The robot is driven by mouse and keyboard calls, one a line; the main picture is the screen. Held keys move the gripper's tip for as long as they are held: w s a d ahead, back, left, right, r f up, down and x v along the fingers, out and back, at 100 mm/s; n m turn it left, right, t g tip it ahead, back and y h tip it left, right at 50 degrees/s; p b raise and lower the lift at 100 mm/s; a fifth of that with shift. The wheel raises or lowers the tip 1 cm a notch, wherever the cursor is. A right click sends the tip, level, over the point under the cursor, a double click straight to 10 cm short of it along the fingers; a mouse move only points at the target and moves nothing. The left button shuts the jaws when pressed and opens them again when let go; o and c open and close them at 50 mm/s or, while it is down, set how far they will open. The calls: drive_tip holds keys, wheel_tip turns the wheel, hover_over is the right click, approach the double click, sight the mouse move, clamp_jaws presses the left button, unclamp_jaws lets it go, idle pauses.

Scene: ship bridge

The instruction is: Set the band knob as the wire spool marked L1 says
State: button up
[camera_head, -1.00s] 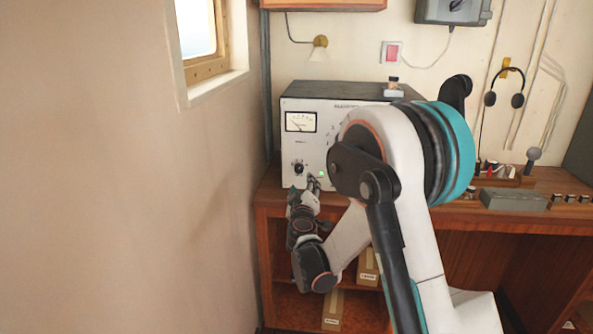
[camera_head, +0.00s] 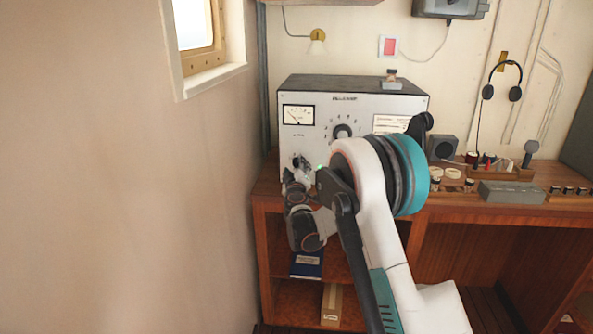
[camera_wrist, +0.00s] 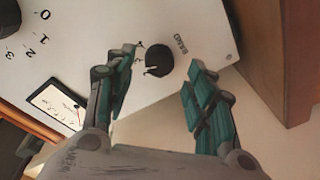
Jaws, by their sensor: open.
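The band knob (camera_wrist: 158,60) is a round black knob on the white panel, beside the printed word BAND, in the wrist view. Small marks stand near it, but I cannot read its setting surely. My gripper (camera_wrist: 161,74) is open, its two teal-padded fingers on either side of the knob; I cannot tell whether they touch it. In the head view my gripper (camera_head: 297,172) is at the lower left of the radio's front (camera_head: 375,108) and hides the knob. Red and dark spool-like items (camera_head: 480,159) stand in a wooden rack on the desk; no L1 mark is readable.
A larger black dial (camera_head: 343,131) with numbers and a meter (camera_head: 298,115) are on the same panel. A speaker-like box (camera_head: 442,149) and a grey block (camera_head: 512,192) are on the desk (camera_head: 480,213). The wall (camera_head: 130,190) is close on the left.

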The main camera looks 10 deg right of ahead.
drive_tip(key=shift+x, duration=1.15)
drive_tip(key=c, duration=1.1)
